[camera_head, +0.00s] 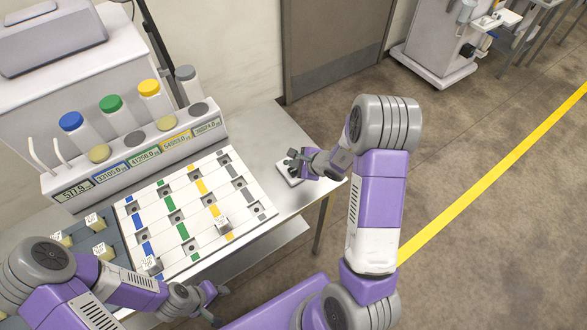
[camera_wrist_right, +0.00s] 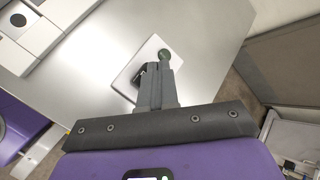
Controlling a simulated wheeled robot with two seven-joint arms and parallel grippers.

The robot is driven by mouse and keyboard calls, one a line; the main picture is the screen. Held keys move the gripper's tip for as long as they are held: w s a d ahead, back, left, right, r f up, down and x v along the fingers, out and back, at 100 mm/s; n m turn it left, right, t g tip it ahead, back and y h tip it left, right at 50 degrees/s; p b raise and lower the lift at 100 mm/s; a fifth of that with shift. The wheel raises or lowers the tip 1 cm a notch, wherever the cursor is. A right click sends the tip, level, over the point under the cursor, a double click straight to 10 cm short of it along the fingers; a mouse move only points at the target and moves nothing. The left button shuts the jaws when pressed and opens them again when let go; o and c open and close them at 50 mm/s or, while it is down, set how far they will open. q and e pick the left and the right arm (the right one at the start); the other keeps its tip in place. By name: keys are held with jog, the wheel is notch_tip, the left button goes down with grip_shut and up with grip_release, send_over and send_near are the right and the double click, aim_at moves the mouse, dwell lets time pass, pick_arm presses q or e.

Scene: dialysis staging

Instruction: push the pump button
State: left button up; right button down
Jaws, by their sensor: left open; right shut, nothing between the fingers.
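The plate (camera_head: 286,177) also shows in the head view, on the right end of the grey table. My right gripper (camera_head: 294,162) is shut and empty over the plate. In the right wrist view its closed fingertips (camera_wrist_right: 162,66) line up with the button and partly cover the plate; I cannot tell whether they touch it. My left gripper (camera_head: 217,302) is open and empty, low in front of the table.
A white board (camera_head: 187,253) with coloured strips and square slots lies left of the plate. Behind it stands a dispenser with numbered displays (camera_head: 139,158) and bottles with coloured caps (camera_head: 115,115). A dark tray (camera_head: 110,238) with small labelled blocks is at left. The table (camera_head: 265,135) around the plate is mostly clear.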

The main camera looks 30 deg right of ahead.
aim_at(296, 172)
notch_tip(296, 172, up, 6)
jog(key=p, duration=0.3)
jog(key=shift+p, duration=0.4)
dwell(0.5)
